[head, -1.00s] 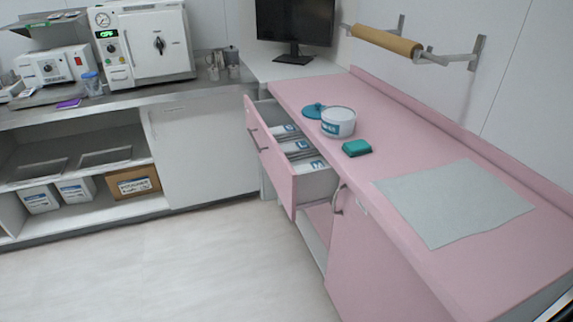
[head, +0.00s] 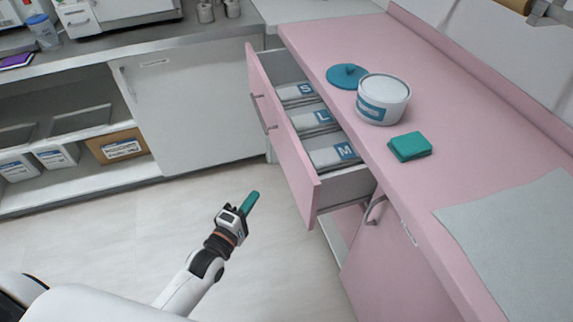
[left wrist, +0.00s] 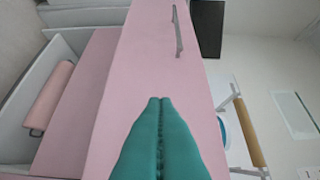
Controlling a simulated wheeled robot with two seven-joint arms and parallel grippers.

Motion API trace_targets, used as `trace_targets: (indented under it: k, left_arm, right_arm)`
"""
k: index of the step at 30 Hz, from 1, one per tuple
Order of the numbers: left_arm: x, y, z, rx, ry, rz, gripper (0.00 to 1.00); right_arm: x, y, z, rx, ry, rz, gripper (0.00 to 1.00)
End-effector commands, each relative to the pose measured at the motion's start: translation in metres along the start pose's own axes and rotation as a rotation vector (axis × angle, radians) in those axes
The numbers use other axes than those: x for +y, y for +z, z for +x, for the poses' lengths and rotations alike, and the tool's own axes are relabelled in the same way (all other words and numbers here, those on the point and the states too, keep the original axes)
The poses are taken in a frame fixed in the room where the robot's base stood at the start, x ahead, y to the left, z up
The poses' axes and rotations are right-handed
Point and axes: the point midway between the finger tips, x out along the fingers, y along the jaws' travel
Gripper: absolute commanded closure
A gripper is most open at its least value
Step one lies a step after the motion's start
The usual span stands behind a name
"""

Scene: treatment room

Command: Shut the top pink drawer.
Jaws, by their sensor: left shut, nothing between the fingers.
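The top pink drawer (head: 283,135) is pulled open from the pink counter and has a grey bar handle (head: 260,113) on its front. Packets labelled S, L and M lie inside it. My left gripper (head: 251,203) is shut and empty, with teal fingers, over the floor to the left of the drawer front and apart from it in the head view. In the left wrist view, the teal fingers (left wrist: 160,130) are together and point toward the pink drawer front (left wrist: 140,60). The handle also shows there (left wrist: 178,32). My right gripper is not in view.
On the pink counter (head: 330,45) stand a white tub (head: 383,98), a blue lid (head: 346,76), a folded teal cloth (head: 410,146) and a grey mat (head: 520,245). A pink cabinet door (head: 385,265) is below. The floor in front of the drawer is clear.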

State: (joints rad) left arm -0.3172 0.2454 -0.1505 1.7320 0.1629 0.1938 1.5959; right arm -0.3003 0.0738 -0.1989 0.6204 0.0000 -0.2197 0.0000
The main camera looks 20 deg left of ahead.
Motion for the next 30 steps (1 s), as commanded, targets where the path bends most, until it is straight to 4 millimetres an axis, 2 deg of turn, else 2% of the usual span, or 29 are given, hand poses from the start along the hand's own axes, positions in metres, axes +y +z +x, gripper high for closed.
trace_targets:
  k: [6, 13, 21, 30]
  left_arm:
    - [-0.002, 0.0, 0.044, -0.001, -0.003, 0.001, 1.0]
    - [-0.001, 0.0, 0.092, 0.0, -0.002, 0.002, 1.0]
    - [0.001, -0.025, 0.115, -0.001, 0.002, 0.0, 1.0]
    - [0.001, -0.029, 0.118, 0.0, 0.002, 0.002, 1.0]
  right_arm:
    - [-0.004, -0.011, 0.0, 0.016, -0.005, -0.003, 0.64]
    - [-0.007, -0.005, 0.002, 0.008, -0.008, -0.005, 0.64]
    - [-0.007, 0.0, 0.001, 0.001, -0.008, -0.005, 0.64]
    - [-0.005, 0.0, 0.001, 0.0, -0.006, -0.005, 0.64]
